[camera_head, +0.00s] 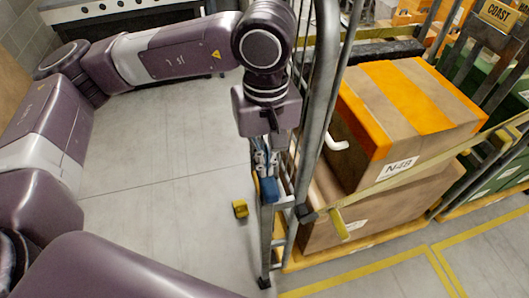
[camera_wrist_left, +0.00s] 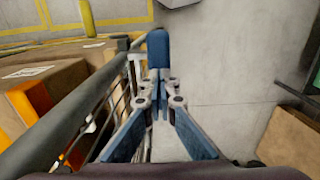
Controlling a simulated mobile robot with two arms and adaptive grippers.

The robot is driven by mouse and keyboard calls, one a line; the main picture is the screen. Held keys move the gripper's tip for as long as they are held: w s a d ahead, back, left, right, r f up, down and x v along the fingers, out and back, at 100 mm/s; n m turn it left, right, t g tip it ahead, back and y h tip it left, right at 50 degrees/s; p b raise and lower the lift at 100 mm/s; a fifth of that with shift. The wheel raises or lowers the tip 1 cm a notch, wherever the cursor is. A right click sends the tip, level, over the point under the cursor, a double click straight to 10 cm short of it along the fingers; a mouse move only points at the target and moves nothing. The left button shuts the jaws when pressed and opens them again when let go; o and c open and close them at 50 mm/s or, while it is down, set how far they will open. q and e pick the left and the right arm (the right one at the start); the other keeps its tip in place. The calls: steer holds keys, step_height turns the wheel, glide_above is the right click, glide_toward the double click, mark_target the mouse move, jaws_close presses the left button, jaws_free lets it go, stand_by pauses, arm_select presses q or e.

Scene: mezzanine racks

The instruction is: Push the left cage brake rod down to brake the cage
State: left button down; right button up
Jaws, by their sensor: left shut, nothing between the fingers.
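The metal roll cage (camera_head: 325,75) stands at the middle and right, and its tubes cross the left of the left wrist view (camera_wrist_left: 65,125). A blue block (camera_head: 269,188), which looks like the end of the left brake rod, is at the cage's near left corner post. It also shows in the left wrist view (camera_wrist_left: 158,48), just beyond the fingertips. My left gripper (camera_head: 264,165) points down directly above the blue block, shut and empty. In the left wrist view its fingertips (camera_wrist_left: 159,85) are together; I cannot tell whether they touch the block. My right gripper is not in view.
Cardboard boxes (camera_head: 400,110) with orange bands fill the cage behind a yellowish strap (camera_head: 415,165). A small yellow part (camera_head: 240,208) is low beside the corner post. Yellow lines (camera_head: 370,270) mark the floor. The grey floor left of the cage (camera_head: 160,170) is clear.

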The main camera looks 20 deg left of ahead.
arm_select(q)
steer(key=shift+r+p, duration=1.4)
steer(key=shift+r, duration=2.15)
